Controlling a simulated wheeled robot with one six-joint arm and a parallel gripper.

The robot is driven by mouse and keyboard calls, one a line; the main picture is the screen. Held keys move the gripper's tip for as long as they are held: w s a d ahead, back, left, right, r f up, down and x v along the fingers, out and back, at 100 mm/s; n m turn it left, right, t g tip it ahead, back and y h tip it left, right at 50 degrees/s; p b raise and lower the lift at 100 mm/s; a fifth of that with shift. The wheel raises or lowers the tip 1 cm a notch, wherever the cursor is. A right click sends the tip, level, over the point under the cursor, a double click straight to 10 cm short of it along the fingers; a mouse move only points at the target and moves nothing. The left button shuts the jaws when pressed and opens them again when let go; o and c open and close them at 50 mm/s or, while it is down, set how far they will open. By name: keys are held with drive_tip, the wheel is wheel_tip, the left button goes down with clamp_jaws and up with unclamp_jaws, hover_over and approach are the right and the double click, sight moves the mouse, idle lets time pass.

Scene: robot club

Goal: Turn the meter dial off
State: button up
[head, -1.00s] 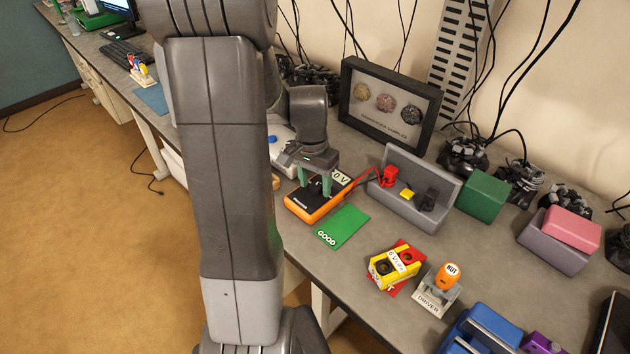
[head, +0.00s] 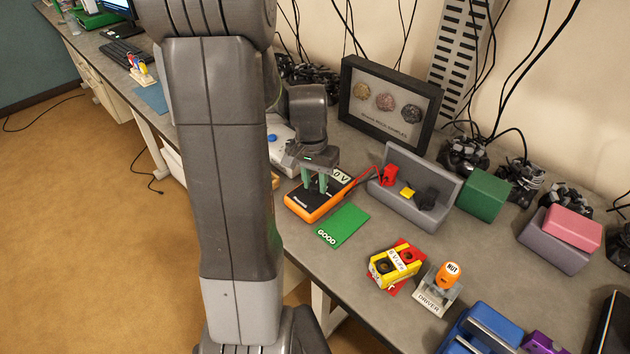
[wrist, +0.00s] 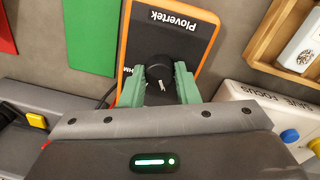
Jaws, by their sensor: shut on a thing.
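The orange and black meter (head: 312,206) lies on the bench, and its display (head: 340,178) reads 0 V. In the wrist view the meter (wrist: 186,22) shows the name Plovertek and a round black dial (wrist: 170,68) with a pale mark. My gripper (head: 317,188) points down over the meter. Its green fingers, also in the wrist view (wrist: 165,85), are shut on the dial, one on each side. Part of the dial and the markings around it are hidden by the fingers.
A green GOOD card (head: 342,225) lies beside the meter. A red lead runs to a grey holder (head: 405,207) with red, yellow and black pieces. A yellow battery block (head: 392,268) and a nut driver stand (head: 440,293) are nearer. In the wrist view, a wooden tray (wrist: 270,45) is at right.

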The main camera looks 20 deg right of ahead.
sight(312, 185)
drive_tip(key=n, duration=0.4)
drive_tip(key=shift+b, duration=0.3)
drive_tip(key=shift+n, duration=1.6)
drive_tip(key=o, duration=1)
drive_tip(key=shift+r, duration=0.1)
drive_tip(key=r, duration=0.9)
drive_tip(key=a+r, duration=0.1)
drive_tip(key=r, duration=0.3)
drive_tip(key=shift+r, duration=0.35)
drive_tip(key=shift+d+f, duration=0.1)
